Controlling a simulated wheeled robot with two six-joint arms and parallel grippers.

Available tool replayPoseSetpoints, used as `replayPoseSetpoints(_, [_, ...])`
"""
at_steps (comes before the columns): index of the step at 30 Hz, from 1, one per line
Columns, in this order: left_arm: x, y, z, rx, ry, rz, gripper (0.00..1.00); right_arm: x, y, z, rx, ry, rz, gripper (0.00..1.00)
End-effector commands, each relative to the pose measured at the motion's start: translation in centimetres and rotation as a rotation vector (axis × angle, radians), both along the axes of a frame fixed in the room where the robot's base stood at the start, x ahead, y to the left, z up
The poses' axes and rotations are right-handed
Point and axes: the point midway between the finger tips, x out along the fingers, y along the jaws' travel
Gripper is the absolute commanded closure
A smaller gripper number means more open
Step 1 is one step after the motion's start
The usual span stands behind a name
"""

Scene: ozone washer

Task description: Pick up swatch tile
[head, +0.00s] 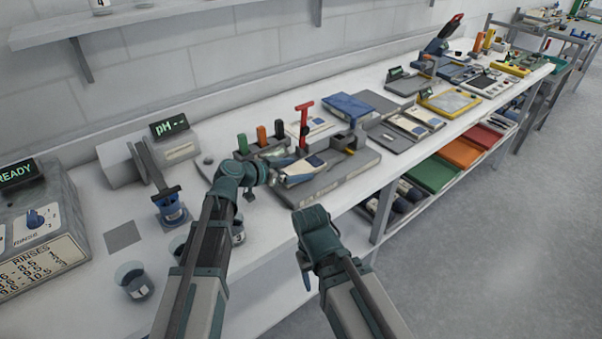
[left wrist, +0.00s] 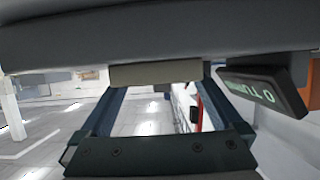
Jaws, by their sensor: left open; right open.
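A pale tile with a dark blue patch (head: 303,169), which looks like the swatch tile, lies tilted on a grey tray-like stand (head: 345,178). My left gripper (head: 277,174) is open at the tile's left edge; the head view does not show clearly whether they touch. In the left wrist view, a beige edge (left wrist: 155,72) spans the gap between the open fingers, under a dark grey slab (left wrist: 150,35). I cannot tell for certain that this edge is the tile. My right gripper (head: 305,273) is open, low in front of the bench edge, away from the tile.
A red upright tool (head: 303,122) and a rack with coloured handles (head: 262,148) stand behind the tile. A small display (left wrist: 262,92) is close by the left fingers. Beakers (head: 134,281) stand at left.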

Motion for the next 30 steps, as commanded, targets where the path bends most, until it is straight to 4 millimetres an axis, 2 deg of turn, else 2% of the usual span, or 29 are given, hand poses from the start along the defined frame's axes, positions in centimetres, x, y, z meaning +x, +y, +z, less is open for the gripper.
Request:
replayPoseSetpoints(7, [0.19,-0.34,-0.17,0.000,0.000,0.000,0.00,0.00,0.00,-0.16,0.000,0.000,0.000,0.41])
replayPoseSetpoints(8, [0.19,-0.34,-0.17,0.000,0.000,0.000,0.04,0.00,0.00,-0.16,0.000,0.000,0.000,0.41])
replayPoseSetpoints(21, [0.18,-0.31,-0.16,0.000,0.000,0.000,0.83,0.00,0.00,-0.16,0.000,0.000,0.000,0.41])
replayPoseSetpoints(30, [0.19,-0.30,-0.08,0.000,0.000,0.000,0.84,0.00,0.00,-0.08,0.000,0.000,0.000,0.41])
